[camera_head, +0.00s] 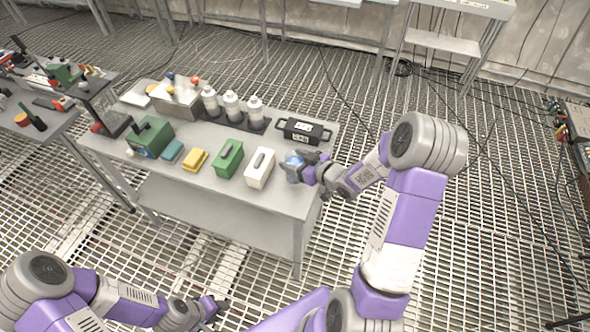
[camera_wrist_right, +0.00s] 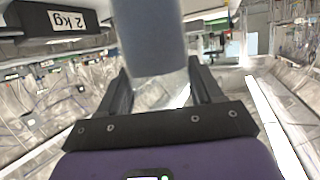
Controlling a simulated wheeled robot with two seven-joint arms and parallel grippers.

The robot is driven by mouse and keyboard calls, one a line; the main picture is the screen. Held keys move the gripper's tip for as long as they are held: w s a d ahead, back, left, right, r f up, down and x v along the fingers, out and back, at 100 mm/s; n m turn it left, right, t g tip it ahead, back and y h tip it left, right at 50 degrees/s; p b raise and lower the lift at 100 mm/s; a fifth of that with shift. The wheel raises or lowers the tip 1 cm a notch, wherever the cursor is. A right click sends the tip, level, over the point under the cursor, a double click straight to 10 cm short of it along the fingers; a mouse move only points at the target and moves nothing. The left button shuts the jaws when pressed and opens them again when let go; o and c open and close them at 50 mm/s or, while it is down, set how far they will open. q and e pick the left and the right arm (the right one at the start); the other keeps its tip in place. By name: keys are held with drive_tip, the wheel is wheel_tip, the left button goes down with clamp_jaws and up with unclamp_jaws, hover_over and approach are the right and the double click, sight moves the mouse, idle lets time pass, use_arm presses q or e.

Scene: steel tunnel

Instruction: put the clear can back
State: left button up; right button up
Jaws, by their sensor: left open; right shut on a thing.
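The can (camera_head: 293,168) looks pale blue in the head view, at the right end of the grey table (camera_head: 215,195). My right gripper (camera_head: 303,168) is shut on it and partly hides it. In the right wrist view the can is a grey-blue cylinder (camera_wrist_right: 152,38) with a clear, shiny lower part between my fingers (camera_wrist_right: 160,92). Whether it touches the tabletop I cannot tell. My left gripper (camera_head: 215,308) is open and empty, low over the floor grating, away from the table.
A black 2 kg weight (camera_head: 304,130) lies behind the can. A white box (camera_head: 260,168), green box (camera_head: 228,158), yellow sponge (camera_head: 195,160) and green case (camera_head: 150,137) stand to the left. White bottles (camera_head: 231,105) stand on a dark tray at the back.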

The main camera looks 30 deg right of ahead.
drive_tip(key=shift+w+f+b, duration=0.1)
drive_tip(key=shift+f+b, duration=0.3)
drive_tip(key=shift+f, duration=1.35)
drive_tip(key=shift+f, duration=0.2)
drive_tip(key=o, duration=1.2)
drive_tip(key=shift+o, duration=0.2)
drive_tip(key=shift+r, duration=0.15)
